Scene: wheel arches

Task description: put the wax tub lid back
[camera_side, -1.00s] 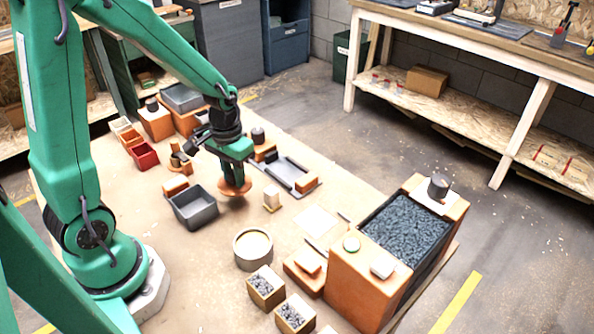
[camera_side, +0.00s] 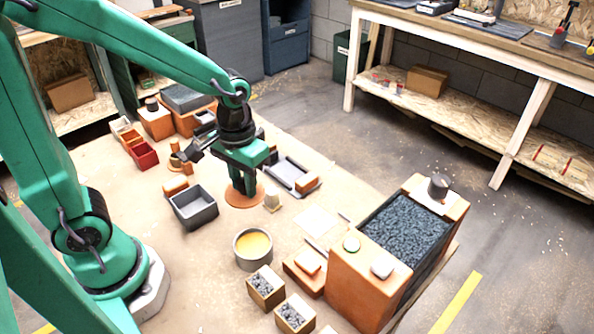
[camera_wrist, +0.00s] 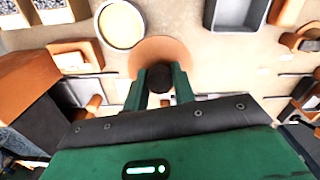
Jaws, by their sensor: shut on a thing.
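The wax tub (camera_side: 253,249) is a round grey tub, uncovered, with pale yellow wax inside. It also shows at the top of the wrist view (camera_wrist: 121,25). The lid (camera_side: 244,197) is a flat orange-brown disc, behind the tub and slightly left of it in the side view. My gripper (camera_side: 242,187) is shut on the lid's dark knob, which shows between the fingers in the wrist view (camera_wrist: 159,80). The lid is beside the tub, not over it. I cannot tell how far the lid is above the board.
A grey open bin (camera_side: 194,209) stands left of the lid. A small cream piece (camera_side: 272,199) is close on its right. Boxes of gravel (camera_side: 266,287) stand in front of the tub. A large orange block with dark gravel (camera_side: 405,231) rises at right.

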